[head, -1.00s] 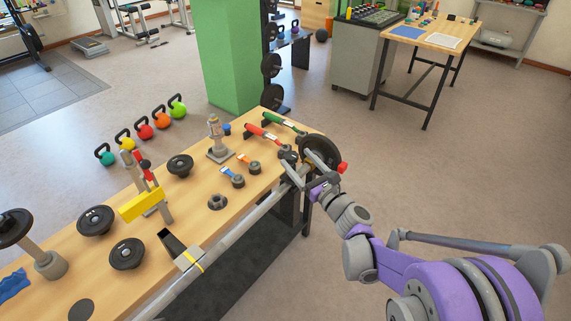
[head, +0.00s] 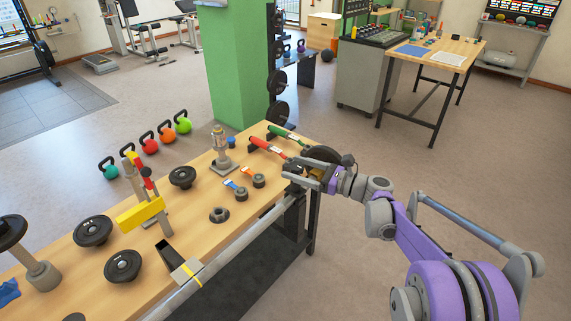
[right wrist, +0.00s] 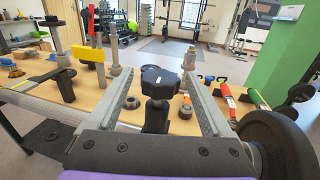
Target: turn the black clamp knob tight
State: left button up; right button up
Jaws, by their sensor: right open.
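The black clamp knob (right wrist: 160,82) stands upright on a dark stem in the right wrist view. It lies between the two grey fingers of my right gripper (right wrist: 153,105), with a gap visible on each side. The jaws are wide open and hold nothing. In the head view, my right gripper (head: 306,170) reaches in from the right to the far right end of the bench, beside a black weight plate (head: 323,154). The knob is mostly hidden by the gripper there. My left gripper is not in view.
The wooden bench (head: 150,252) carries dumbbell plates, a yellow block (head: 140,215), a grey post (head: 220,150) and red and green handled tools (head: 268,147). A grey bar (head: 245,238) runs along its front edge. The floor right of the bench is clear.

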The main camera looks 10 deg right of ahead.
jog(key=x, duration=0.4)
jog(key=shift+d, duration=0.1)
grip_shut()
dwell(0.3)
